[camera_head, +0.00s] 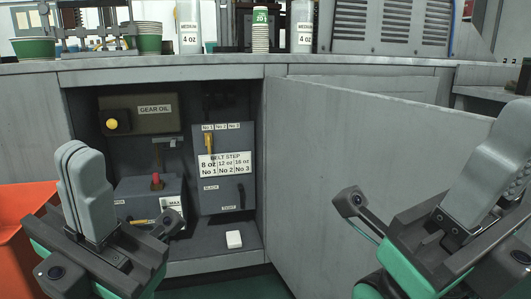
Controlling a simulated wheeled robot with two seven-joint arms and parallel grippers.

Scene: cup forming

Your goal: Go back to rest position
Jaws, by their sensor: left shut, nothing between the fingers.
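My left gripper (80,160) is upright at the lower left, in front of the open cabinet. Its grey fingers are together with nothing between them. My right gripper (503,130) is raised at the right, in front of the open cabinet door. Its fingers overlap from this side, so I cannot tell whether they are apart. I see no object held there. Both grippers appear apart from the cabinet.
The open cabinet (165,78) holds a gear oil box (150,110), a belt step panel (236,187) and a small white block (233,239). Its door (350,170) swings out to the right. An orange bin (20,215) is at left. Cups (260,35) stand on the counter.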

